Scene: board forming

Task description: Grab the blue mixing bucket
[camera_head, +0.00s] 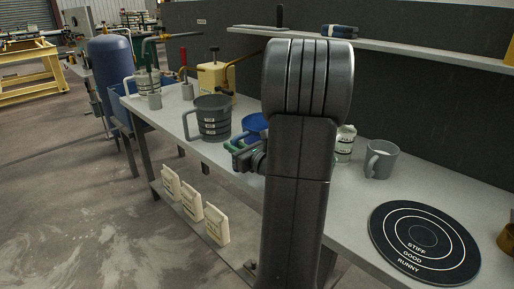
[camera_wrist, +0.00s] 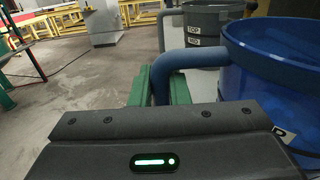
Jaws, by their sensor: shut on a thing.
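The blue mixing bucket (camera_wrist: 270,75) fills the right side of the wrist view, with its handle (camera_wrist: 185,59) reaching left toward my gripper. In the head view only part of the blue bucket (camera_head: 255,122) shows, because my arm covers the rest. My gripper (camera_head: 240,148) has green finger pads and is at the table's front edge, at the bucket's handle. In the wrist view the green pads of my gripper (camera_wrist: 157,88) stand on both sides of the blue handle and are shut on it. Whether the bucket touches the table is hidden.
A dark grey bucket (camera_head: 213,120) stands left of the blue one on the table (camera_head: 190,150). A grey mug (camera_head: 380,160), a small white bottle (camera_head: 345,143) and a round black target board (camera_head: 424,242) are to the right. White bags (camera_head: 216,224) sit on the lower shelf.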

